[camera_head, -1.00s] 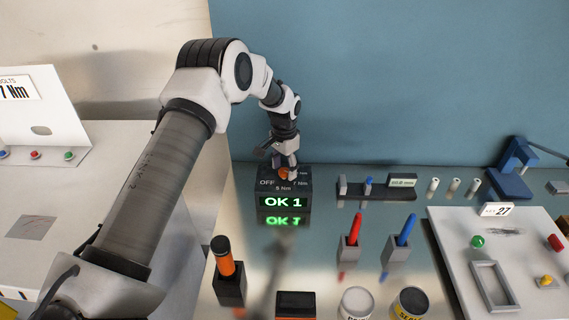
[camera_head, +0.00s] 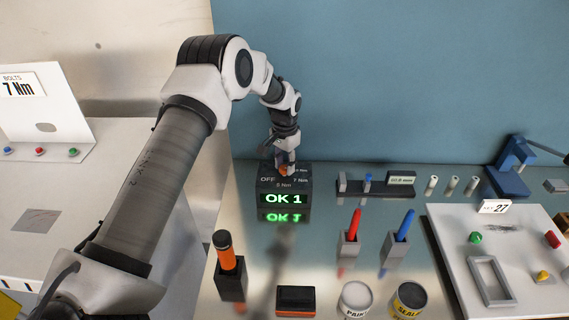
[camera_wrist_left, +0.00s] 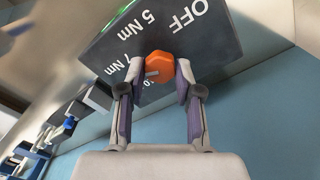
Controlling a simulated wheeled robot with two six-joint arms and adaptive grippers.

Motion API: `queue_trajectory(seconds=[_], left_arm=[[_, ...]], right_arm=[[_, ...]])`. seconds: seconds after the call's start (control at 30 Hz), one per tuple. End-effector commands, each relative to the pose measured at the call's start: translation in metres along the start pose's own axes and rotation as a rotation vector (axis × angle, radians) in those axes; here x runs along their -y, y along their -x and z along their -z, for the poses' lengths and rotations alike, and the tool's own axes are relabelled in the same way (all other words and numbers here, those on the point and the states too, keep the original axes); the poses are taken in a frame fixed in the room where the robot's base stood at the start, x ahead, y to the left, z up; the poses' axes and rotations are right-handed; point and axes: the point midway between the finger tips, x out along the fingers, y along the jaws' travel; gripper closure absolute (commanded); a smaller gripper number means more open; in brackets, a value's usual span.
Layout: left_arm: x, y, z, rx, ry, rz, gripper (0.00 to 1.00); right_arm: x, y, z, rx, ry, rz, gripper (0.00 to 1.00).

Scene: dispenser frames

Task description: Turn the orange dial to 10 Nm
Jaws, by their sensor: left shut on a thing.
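The orange dial (camera_wrist_left: 159,64) sits on the face of a dark box (camera_head: 262,188) marked OFF, 5 Nm and 7 Nm, with a partly hidden label starting with 10. The dial's pale pointer mark is on the side towards the 7 and 10 labels; I cannot tell exactly which label it meets. My left gripper (camera_wrist_left: 156,78) is shut on the dial, one finger on each side. In the head view my left gripper (camera_head: 283,161) covers part of the dial. My right gripper is not in view.
A sign (camera_head: 18,86) on the left panel reads BOLTS 7 Nm. A gauge rack (camera_head: 375,188) stands right of the box. Red (camera_head: 354,224) and blue (camera_head: 405,226) pens in holders, an orange-handled tool (camera_head: 226,255) and two cans stand in front.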

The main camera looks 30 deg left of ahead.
Motion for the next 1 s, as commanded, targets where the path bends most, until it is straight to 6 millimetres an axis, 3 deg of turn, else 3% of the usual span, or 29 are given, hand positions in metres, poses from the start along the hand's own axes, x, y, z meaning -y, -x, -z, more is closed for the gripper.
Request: queue_trajectory(seconds=[1.0], left_arm=[[0.0016, -0.0044, -0.0041, 0.01, 0.839, 0.001, 1.0]], right_arm=[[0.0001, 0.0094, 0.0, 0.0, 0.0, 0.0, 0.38]])
